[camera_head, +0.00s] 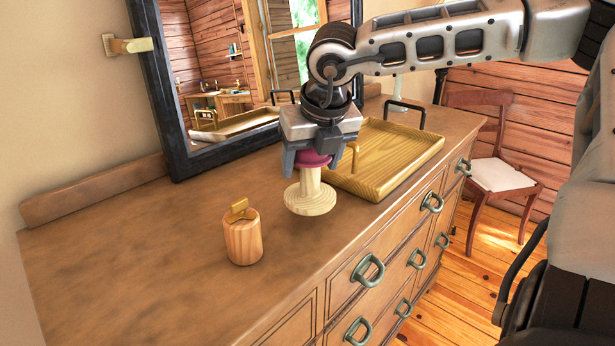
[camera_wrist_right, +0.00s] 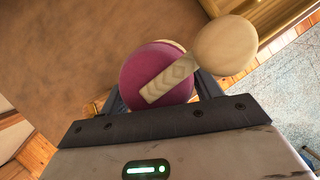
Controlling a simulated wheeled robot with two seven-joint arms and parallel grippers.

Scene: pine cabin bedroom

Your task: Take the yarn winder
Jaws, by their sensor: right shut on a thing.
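The yarn winder (camera_head: 310,198) has a pale wooden round base, a short post and a purple-pink ball on top. It is upright over the dresser top; I cannot tell whether its base touches the wood. My right gripper (camera_head: 311,162) comes down from above and is shut on the winder around the purple part. In the right wrist view the winder (camera_wrist_right: 150,78) shows its purple ball between the fingers, with a wooden crank arm and round knob across it. My left gripper is not in view.
The dresser (camera_head: 150,270) has drawers with ring pulls. A wooden cylinder with a brass top (camera_head: 243,240) stands in front left of the winder. A wooden tray (camera_head: 400,165) with dark handles lies close right. A dark-framed mirror (camera_head: 160,95) stands behind. The left dresser top is clear.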

